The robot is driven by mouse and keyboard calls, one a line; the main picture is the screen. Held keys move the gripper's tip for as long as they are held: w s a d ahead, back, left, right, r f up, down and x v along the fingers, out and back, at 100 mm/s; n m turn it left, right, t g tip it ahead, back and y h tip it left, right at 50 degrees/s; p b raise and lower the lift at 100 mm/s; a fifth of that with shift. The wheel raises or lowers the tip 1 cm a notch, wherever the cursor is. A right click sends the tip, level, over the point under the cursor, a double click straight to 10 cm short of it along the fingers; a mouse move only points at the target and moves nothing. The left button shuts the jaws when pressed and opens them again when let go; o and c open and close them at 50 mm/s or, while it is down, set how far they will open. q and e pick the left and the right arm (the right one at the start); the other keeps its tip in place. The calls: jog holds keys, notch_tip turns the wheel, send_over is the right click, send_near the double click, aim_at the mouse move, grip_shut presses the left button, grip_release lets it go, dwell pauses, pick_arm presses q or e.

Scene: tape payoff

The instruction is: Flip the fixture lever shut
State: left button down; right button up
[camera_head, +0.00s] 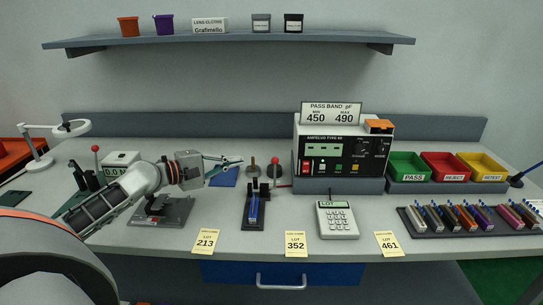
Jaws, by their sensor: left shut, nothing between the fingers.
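A black fixture (252,221) stands at the front middle of the bench, with a narrow blue piece (254,208) lying along it. A lever with a red ball knob (277,170) stands upright at its back right. My left gripper (236,162) reaches in from the left, shut and empty, its fingertips behind and left of the fixture. A gap shows between the fingertips and the red knob. My right gripper is out of view.
A grey-based stand (163,212) is partly hidden under my left arm. Another red-knobbed lever (95,150) stands by a digital gauge (120,160). The tester (341,150) rises right of the fixture, with a calculator-like keypad (338,221) in front. A tray of coloured pieces (425,228) lies right.

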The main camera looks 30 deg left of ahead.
pick_arm(q)
jog(key=shift+s, duration=0.15)
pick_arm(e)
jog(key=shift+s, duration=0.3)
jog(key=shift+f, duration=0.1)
pick_arm(q)
jog(key=x, duration=1)
jog(key=shift+s+d+r+p, duration=0.3)
jog(key=shift+s+d+p, duration=0.3)
jog(key=shift+d+p, duration=0.15)
jog(key=shift+s+d+r+p, duration=0.25)
jog(key=shift+s+d+p, duration=0.4)
jog(key=shift+d, duration=0.1)
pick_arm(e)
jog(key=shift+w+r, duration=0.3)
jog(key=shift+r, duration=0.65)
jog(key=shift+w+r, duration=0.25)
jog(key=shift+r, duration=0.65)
pick_arm(q)
jog(key=shift+d, duration=0.15)
